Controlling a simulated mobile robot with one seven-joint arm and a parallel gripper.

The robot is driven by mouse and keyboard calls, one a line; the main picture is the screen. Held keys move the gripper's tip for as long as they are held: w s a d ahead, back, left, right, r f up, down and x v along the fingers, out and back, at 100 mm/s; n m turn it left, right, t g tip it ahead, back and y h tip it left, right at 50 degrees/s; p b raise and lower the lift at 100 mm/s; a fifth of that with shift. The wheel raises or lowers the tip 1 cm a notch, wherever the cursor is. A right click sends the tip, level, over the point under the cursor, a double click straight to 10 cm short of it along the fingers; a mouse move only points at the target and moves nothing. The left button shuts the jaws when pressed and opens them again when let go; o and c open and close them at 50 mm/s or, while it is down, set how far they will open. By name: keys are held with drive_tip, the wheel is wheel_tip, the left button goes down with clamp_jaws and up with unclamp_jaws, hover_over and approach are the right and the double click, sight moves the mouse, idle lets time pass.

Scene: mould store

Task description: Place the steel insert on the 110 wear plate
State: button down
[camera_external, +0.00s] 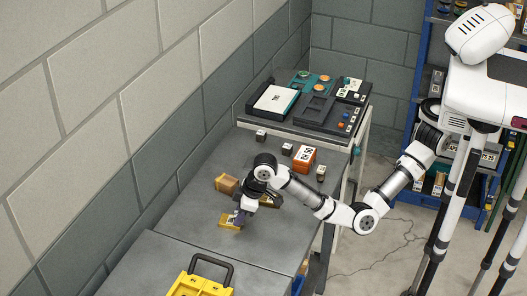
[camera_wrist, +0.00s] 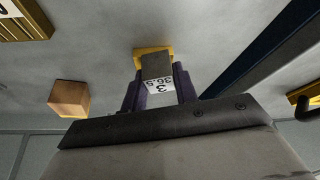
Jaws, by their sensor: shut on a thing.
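My gripper (camera_wrist: 158,88) is shut on the steel insert (camera_wrist: 156,66), a grey block with a white label reading 36.5 and 3, upside down in the wrist view. A yellow plate (camera_wrist: 153,50) shows behind the insert's far end; I cannot tell whether they touch, and its marking is hidden. In the external view my gripper (camera_external: 241,216) is low over the table, right at the yellow plate (camera_external: 229,223). The insert is hard to make out there. Another yellow-edged plate (camera_wrist: 20,30) with a pale label lies upper left in the wrist view.
A brown block (camera_wrist: 68,98) stands nearby, also in the external view (camera_external: 227,184). An orange labelled block (camera_external: 304,158) and several small blocks stand farther back. A yellow toolbox (camera_external: 197,286) with a black handle is at the front.

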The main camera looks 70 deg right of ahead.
drive_tip(key=c, duration=1.1)
unclamp_jaws()
drive_tip(key=shift+f, duration=0.1)
drive_tip(key=shift+p+v, duration=0.55)
drive_tip(key=shift+v, duration=5.6)
